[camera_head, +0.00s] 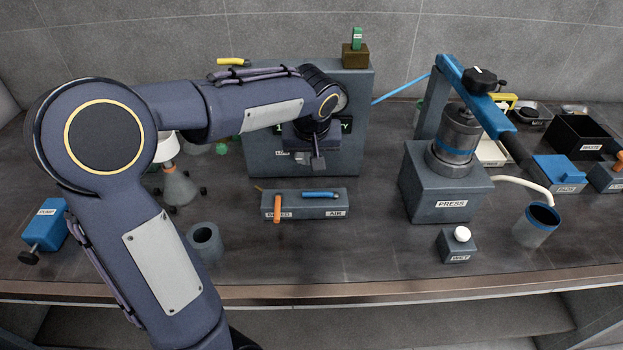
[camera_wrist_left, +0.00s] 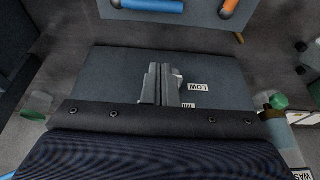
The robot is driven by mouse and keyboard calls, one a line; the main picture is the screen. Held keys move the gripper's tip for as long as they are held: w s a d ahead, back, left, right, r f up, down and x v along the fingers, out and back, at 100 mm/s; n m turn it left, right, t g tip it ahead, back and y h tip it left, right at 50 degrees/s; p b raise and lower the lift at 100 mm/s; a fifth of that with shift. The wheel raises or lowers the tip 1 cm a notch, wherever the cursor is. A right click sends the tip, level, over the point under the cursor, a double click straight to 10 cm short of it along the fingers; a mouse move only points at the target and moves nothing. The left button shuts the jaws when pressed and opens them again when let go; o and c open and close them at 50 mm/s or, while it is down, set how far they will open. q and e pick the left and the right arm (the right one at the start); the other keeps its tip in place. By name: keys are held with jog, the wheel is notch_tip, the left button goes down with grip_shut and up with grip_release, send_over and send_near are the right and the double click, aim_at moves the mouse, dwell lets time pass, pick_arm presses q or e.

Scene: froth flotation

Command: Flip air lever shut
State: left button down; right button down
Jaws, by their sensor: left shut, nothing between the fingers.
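A grey valve block (camera_head: 306,212) stands on the bench and bears an AIR label on its right part. The blue lever (camera_head: 320,194) above that label lies along the block, pointing sideways. An orange lever (camera_head: 277,208) on the block's left part points down its front. My left gripper (camera_head: 318,161) is shut and empty, behind and above the block, in front of the grey machine (camera_head: 262,152). In the left wrist view its fingertips (camera_wrist_left: 160,72) are together, apart from the blue lever (camera_wrist_left: 150,5) and the orange lever (camera_wrist_left: 230,8) at the top edge.
A PRESS unit (camera_head: 445,190) with a long blue handle (camera_head: 480,100) stands to the right. A WET button box (camera_head: 456,246) and a cup (camera_head: 538,225) are near the front right. A grey cylinder (camera_head: 206,242) stands left of the block. The bench in front of the block is clear.

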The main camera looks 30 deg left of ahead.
aim_at(316, 194)
pick_arm(q)
jog(key=f, duration=0.3)
jog(key=s+f, duration=0.1)
jog(key=shift+d+f, duration=0.25)
jog(key=shift+d, duration=0.05)
jog(key=shift+s+d+f, duration=0.25)
jog(key=shift+s+f, duration=0.1)
jog(key=shift+s, duration=0.1)
